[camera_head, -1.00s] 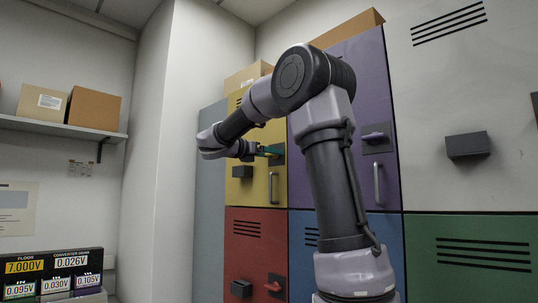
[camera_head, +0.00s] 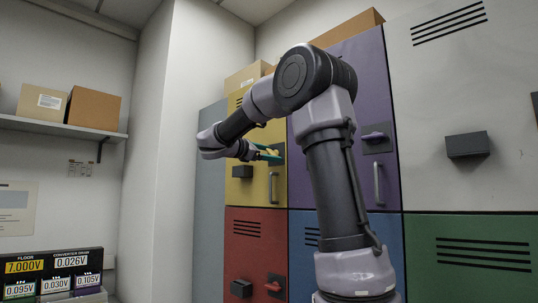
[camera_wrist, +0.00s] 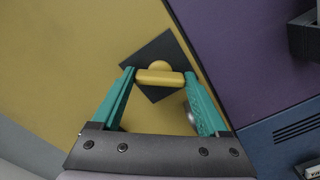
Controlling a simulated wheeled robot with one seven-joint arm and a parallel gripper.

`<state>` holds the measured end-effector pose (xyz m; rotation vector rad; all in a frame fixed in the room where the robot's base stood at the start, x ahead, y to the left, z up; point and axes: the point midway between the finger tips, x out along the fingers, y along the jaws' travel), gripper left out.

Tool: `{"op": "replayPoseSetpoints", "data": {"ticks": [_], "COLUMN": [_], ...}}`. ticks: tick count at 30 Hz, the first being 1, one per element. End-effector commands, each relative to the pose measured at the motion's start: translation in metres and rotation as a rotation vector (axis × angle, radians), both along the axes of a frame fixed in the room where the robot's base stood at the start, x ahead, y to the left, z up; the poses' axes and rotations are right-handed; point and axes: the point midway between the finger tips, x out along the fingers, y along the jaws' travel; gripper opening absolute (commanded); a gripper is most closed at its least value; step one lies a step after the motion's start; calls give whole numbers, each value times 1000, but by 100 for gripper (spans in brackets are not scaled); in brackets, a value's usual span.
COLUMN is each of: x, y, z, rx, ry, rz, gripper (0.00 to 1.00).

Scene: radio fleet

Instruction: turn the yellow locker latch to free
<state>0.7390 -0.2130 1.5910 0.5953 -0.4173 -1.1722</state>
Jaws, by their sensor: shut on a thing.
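The yellow locker door (camera_head: 240,187) is shut, upper left in the bank. Its yellow latch (camera_head: 273,152) sits on a dark square plate and also shows in the wrist view (camera_wrist: 159,77). My gripper (camera_head: 270,154) is at the latch. In the wrist view, my gripper's teal fingers (camera_wrist: 160,76) are shut on the two ends of the latch bar. The bar lies askew to the edges of its dark plate (camera_wrist: 150,52). Part of the plate is hidden behind the bar and fingers.
The yellow door's metal handle (camera_head: 270,188) is just below the latch. A dark box (camera_head: 242,171) sticks out left of it. The purple locker (camera_head: 362,90) is to the right, the red one (camera_head: 256,250) below. Cartons (camera_head: 250,75) stand on top.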

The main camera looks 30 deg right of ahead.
Motion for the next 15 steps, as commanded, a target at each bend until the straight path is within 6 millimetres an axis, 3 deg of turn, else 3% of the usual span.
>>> {"op": "replayPoseSetpoints", "data": {"ticks": [15], "x": [0], "y": [0], "z": [-1], "rx": [166], "ry": [-458], "rz": [0], "gripper": [22]}}
